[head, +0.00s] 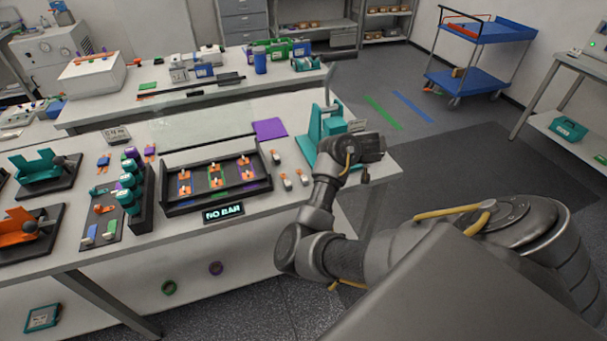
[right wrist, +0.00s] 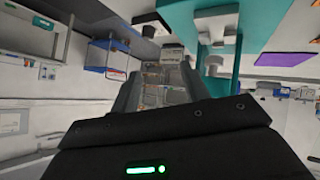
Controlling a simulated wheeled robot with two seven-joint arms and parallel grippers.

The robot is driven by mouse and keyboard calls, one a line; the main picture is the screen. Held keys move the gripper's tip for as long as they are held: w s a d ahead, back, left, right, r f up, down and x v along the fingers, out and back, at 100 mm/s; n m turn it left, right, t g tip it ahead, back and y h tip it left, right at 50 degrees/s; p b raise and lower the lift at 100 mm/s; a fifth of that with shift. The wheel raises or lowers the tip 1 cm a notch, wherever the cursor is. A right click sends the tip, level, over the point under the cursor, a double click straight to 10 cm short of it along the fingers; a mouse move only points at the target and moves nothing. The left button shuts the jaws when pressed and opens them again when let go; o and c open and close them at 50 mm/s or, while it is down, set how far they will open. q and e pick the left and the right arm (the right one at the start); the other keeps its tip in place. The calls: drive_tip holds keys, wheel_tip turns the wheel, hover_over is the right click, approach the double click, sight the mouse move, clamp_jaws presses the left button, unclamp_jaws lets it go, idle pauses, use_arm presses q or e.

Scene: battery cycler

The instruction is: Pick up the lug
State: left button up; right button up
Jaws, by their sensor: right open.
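I cannot tell which is the lug meant. My right gripper (head: 367,158) is at the bench's right end, beside the teal press-like stand (head: 318,128), to the right of these pieces and apart from them. It is open, and I see nothing held. In the right wrist view the stand (right wrist: 180,22) is close beyond the gripper. My left gripper is out of view.
The black tray (head: 170,209) holds several orange-and-white pieces. A purple mat (head: 269,129) lies behind. A blue cart (head: 480,50) stands on the floor behind right.

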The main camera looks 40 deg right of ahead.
drive_tip(key=w+a+f+g+y, duration=0.1)
drive_tip(key=w+a+f+y, duration=0.25)
drive_tip(key=a, duration=0.25)
drive_tip(key=n+y, duration=0.3)
drive_tip(key=y, duration=0.1)
approach(304, 177)
drive_tip(key=f+b, duration=0.1)
drive_tip(key=w+f+b, duration=0.1)
drive_tip(key=shift+w+a+f+g+b, duration=0.1)
drive_tip(key=shift+w+f+g+b, duration=0.15)
drive_tip(key=shift+f+g+b, duration=0.1)
drive_tip(key=shift+w+f, duration=0.2)
drive_tip(key=b+x, duration=0.2)
drive_tip(key=x, duration=0.2)
drive_tip(key=shift+s+f, duration=0.1)
drive_tip(key=shift+f, duration=0.15)
drive_tip(key=shift+w+d+f, duration=0.25)
drive_tip(key=shift+d+f, duration=0.05)
drive_tip(key=shift+f, duration=0.05)
drive_tip(key=shift+r, duration=0.1)
